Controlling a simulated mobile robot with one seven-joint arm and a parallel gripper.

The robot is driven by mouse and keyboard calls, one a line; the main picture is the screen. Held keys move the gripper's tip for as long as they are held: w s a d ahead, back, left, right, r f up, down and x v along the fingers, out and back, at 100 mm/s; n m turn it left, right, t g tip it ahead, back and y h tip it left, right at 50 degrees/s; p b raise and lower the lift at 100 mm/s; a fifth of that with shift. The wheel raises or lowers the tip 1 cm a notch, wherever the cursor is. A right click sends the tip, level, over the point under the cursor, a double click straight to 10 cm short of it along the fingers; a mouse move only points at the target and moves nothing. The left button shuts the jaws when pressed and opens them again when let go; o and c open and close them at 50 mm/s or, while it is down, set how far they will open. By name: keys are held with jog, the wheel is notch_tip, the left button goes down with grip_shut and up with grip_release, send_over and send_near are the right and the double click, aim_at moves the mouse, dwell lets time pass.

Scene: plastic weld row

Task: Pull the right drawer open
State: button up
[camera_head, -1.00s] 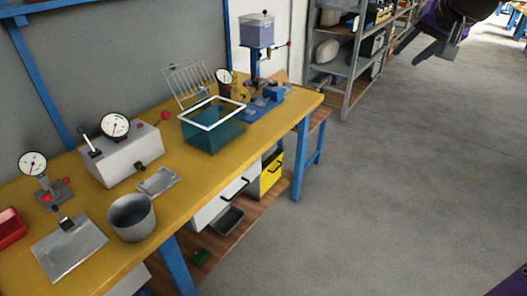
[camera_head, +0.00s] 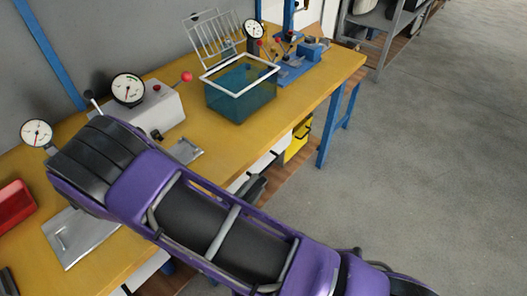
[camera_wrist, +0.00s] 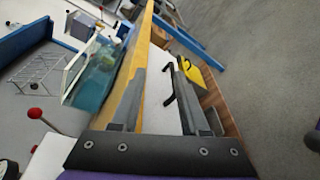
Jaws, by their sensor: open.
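The right drawer has a white front (camera_wrist: 160,112) under the yellow bench, seen between my fingers in the wrist view. Its black bar handle (camera_wrist: 172,88) lies between the fingers in that view, closer to the right finger. My gripper (camera_wrist: 160,70) is open and empty, its fingers pointing along the drawer front. I cannot tell whether a finger touches the handle. In the head view only a strip of the drawer (camera_head: 283,145) shows past my purple arm, and the drawer looks shut. My gripper's fingers are not clearly visible there.
A yellow bin (camera_head: 298,141) sits right of the drawer, below the bench top (camera_head: 205,120). A blue bench leg (camera_head: 330,125) stands beyond. A teal tub (camera_head: 240,98) and gauges stand on top. The grey floor (camera_head: 430,150) in front is open.

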notch_tip(320, 180, down, 4)
jog(key=s+a+n+y, duration=0.2)
send_near(268, 166)
jog(key=shift+y, duration=0.3)
jog(key=b+x, duration=0.1)
jog(key=x, duration=0.9)
jog(key=shift+d+f, duration=0.2)
grip_shut()
dwell(0.5)
